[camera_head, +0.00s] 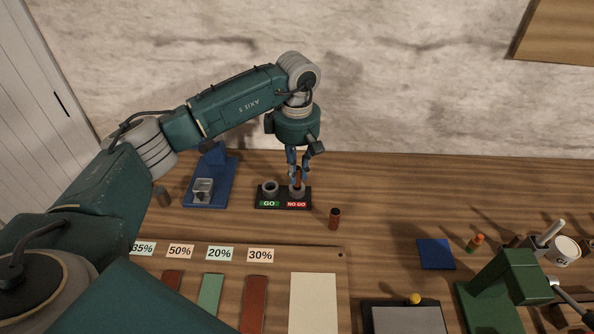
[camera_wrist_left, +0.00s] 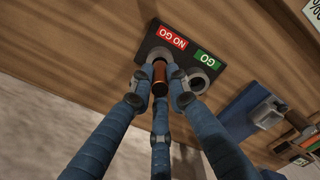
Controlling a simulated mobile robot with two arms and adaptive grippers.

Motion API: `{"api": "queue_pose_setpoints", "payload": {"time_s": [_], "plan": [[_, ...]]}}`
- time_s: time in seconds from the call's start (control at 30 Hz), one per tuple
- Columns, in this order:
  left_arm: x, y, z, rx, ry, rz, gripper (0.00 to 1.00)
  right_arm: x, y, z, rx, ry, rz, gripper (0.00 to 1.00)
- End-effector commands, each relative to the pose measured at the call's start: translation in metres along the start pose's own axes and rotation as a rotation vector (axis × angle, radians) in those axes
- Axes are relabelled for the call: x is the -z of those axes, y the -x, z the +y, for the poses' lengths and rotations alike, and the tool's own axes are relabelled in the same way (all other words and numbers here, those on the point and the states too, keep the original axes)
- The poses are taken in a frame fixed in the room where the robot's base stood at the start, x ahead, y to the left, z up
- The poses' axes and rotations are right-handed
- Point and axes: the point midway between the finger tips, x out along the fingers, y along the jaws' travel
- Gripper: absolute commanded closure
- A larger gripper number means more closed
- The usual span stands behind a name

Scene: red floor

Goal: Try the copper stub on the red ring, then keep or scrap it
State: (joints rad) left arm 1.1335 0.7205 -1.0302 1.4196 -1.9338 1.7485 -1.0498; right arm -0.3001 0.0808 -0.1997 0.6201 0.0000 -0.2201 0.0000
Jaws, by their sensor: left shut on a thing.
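My left gripper (camera_head: 298,174) is shut on a copper stub (camera_head: 298,177), held upright at the ring over the red NO GO label (camera_head: 296,204). The stub (camera_wrist_left: 159,75) also shows between the blue fingers in the left wrist view, its end at the NO GO ring (camera_wrist_left: 160,54). I cannot tell whether it is inside the ring or just above it. The GO ring (camera_head: 269,187) beside it is empty, on the same black gauge block (camera_head: 283,207). A second copper-brown stub (camera_head: 334,218) stands on the table to the right. My right gripper is not in view.
A blue stand with a grey block (camera_head: 203,189) is left of the gauge. Percent-labelled cards and coloured strips (camera_head: 254,300) lie on a board in front. A blue pad (camera_head: 436,254), a green fixture (camera_head: 495,290) and a white cup (camera_head: 566,251) are at right.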

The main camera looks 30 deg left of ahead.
Motion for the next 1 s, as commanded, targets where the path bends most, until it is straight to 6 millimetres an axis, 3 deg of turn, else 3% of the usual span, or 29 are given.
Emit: {"api": "queue_pose_setpoints", "payload": {"time_s": [0.27, 0.8, 1.0], "plan": [[0.000, 0.003, 0.000, -0.001, 0.000, 0.000, 1.00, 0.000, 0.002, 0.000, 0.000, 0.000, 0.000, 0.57], [0.000, 0.045, 0.000, -0.001, 0.000, 0.001, 1.00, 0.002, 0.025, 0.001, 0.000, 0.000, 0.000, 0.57], [0.000, 0.050, 0.000, 0.001, 0.000, 0.000, 1.00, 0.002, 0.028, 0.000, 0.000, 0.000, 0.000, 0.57]]}}
